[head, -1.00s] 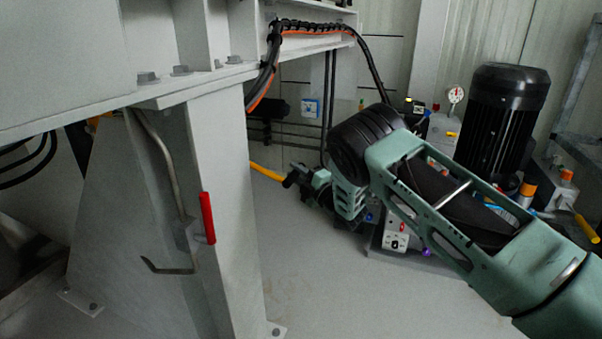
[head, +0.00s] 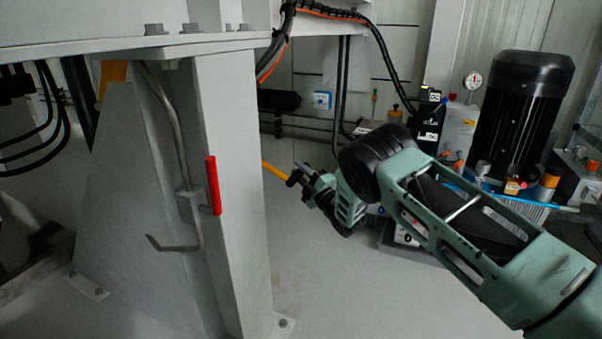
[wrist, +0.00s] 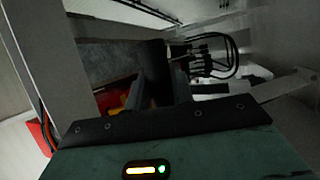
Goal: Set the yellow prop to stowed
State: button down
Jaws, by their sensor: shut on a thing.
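The yellow prop (head: 275,172) shows in the head view as a short slanted bar coming out from behind the grey leg. The leg hides the rest of it. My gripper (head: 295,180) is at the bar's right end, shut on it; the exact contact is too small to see. In the wrist view my two dark fingers (wrist: 160,92) stand in the middle, with a small yellow and red patch (wrist: 116,99) left of them. An orange-yellow piece (head: 113,72) shows on the leg's other side; I cannot tell whether it belongs to the prop.
The grey leg (head: 232,200) carries a bent rod with a red handle (head: 213,185), left of my arm. Black hoses (head: 375,50) hang behind. A black motor (head: 525,110) and pump parts stand at right behind my arm. The floor (head: 330,290) in front is clear.

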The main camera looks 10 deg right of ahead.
jog(key=c, duration=1.2)
grip_release()
jog(key=shift+w+a+f, duration=0.1)
jog(key=shift+a+f, duration=0.1)
jog(key=shift+f, duration=0.4)
jog(key=shift+r, duration=0.1)
jog(key=shift+s+d+p, duration=0.3)
jog(key=shift+s, duration=0.1)
jog(key=p+v, duration=0.6)
jog(key=v, duration=1)
jog(key=shift+s, duration=0.2)
jog(key=shift+d, duration=0.1)
